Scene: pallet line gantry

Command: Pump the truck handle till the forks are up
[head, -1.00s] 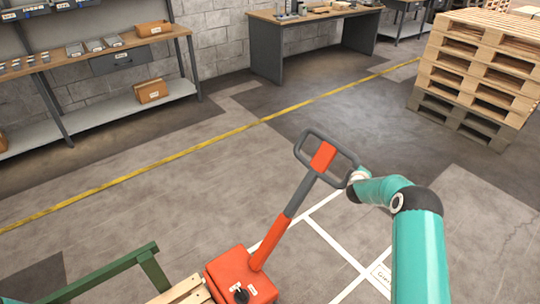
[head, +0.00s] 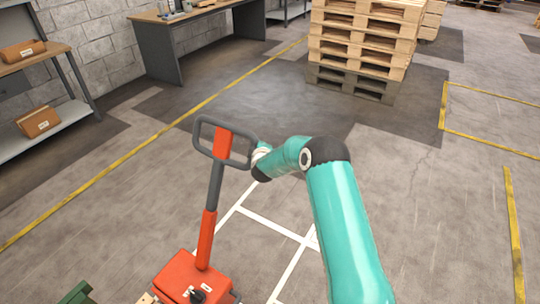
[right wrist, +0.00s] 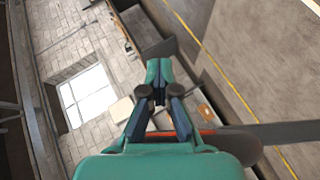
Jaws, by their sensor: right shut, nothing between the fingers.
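The pallet truck's handle (head: 205,235) is a grey and orange-red shaft with a grey loop at its top. It rises nearly upright in the head view from the truck's orange-red base (head: 190,285) at the bottom edge. The forks are out of sight. My right gripper (head: 258,152) is at the right side of the loop, largely hidden by my own wrist. In the right wrist view its fingers (right wrist: 158,95) are together with nothing between them, and a grey bar (right wrist: 275,134) with a red part passes behind them. Whether they touch the loop is unclear. My left gripper is out of view.
A stack of wooden pallets (head: 365,45) stands at the back. A grey workbench (head: 170,50) is at back left, and a shelf with cardboard boxes (head: 38,122) at far left.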

